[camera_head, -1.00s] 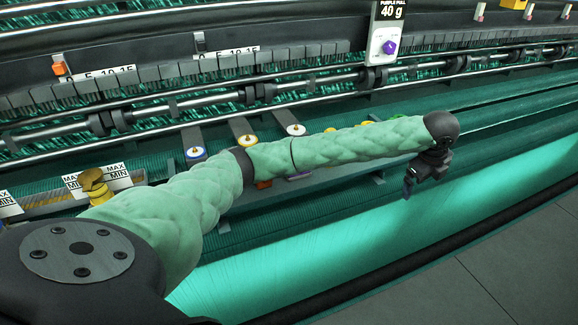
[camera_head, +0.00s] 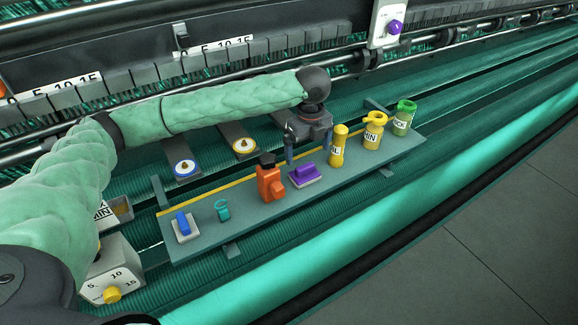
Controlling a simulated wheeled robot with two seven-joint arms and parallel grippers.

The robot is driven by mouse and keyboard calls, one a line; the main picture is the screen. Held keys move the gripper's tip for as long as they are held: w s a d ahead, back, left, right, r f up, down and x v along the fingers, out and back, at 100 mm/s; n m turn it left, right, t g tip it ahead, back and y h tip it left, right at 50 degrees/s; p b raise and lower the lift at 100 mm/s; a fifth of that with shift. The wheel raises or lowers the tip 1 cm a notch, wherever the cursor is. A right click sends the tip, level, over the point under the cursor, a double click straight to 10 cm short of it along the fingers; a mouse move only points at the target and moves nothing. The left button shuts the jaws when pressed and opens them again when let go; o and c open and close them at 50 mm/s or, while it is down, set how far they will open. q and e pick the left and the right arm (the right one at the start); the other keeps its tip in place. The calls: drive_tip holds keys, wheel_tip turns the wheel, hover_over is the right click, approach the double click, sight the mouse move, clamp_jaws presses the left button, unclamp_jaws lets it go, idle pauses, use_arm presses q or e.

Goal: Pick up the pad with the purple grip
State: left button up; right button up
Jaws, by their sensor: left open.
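The pad with the purple grip (camera_head: 303,173) lies on a grey shelf (camera_head: 240,232), near the shelf's middle. It has a pale flat base under a purple block. My left gripper (camera_head: 307,157) is open and empty, pointing down. In the picture its two dark fingers are just above the pad, one toward each side, and appear apart from it. How high they are over the shelf is hard to tell. My right gripper is not in view.
An orange tool (camera_head: 269,184) stands close left of the pad, and a yellow bottle (camera_head: 338,147) close right. Further right are a yellow jar (camera_head: 373,131) and a green jar (camera_head: 403,118). A teal ring-shaped item (camera_head: 223,210) and a blue-gripped pad (camera_head: 182,226) lie left.

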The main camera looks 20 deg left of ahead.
sight(306, 166)
use_arm(q)
drive_tip(key=shift+s+d+f, duration=0.2)
drive_tip(key=shift+s+f, duration=0.1)
drive_tip(key=shift+f, duration=0.6)
drive_tip(key=shift+w+a+f, duration=0.1)
drive_tip(key=shift+a+f, duration=0.2)
drive_tip(key=shift+f, duration=0.3)
drive_tip(key=f, duration=0.4)
drive_tip(key=shift+s, duration=0.2)
drive_tip(key=shift+w+a+f, duration=0.1)
drive_tip(key=shift+f, duration=0.15)
drive_tip(key=c, duration=1)
